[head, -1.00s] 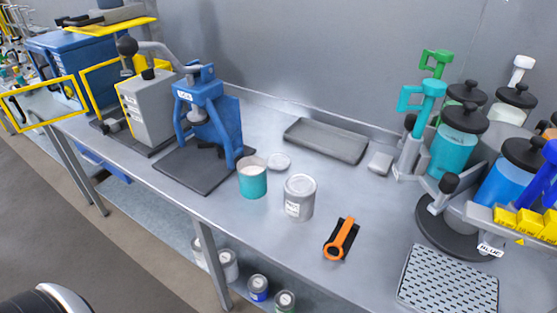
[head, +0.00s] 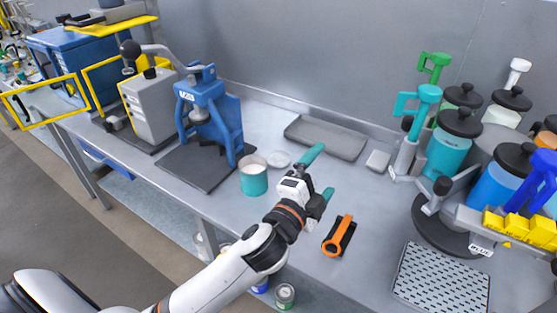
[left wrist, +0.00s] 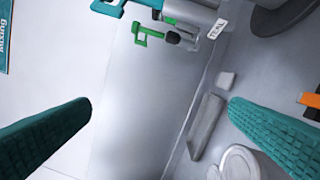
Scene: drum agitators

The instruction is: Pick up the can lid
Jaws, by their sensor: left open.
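A flat, round, pale grey can lid (head: 279,160) lies on the bench beside an open teal can (head: 253,176) with pale contents. My left gripper (head: 320,174) is open and empty, with teal fingers spread above the bench, to the right of the lid. The grey labelled can is hidden behind this gripper and wrist. In the left wrist view the two fingers of my left gripper (left wrist: 160,105) stand wide apart. A pale round rimmed top (left wrist: 238,165) shows at the bottom there; I cannot tell whether it is the loose lid or a can's top. My right gripper is not in view.
An orange and black tool (head: 338,236) lies right of my left arm. A long grey tray (head: 326,138) and a small grey block (head: 378,160) lie at the back. A blue press (head: 208,115) stands left; a dispenser with coloured canisters (head: 455,140) stands right.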

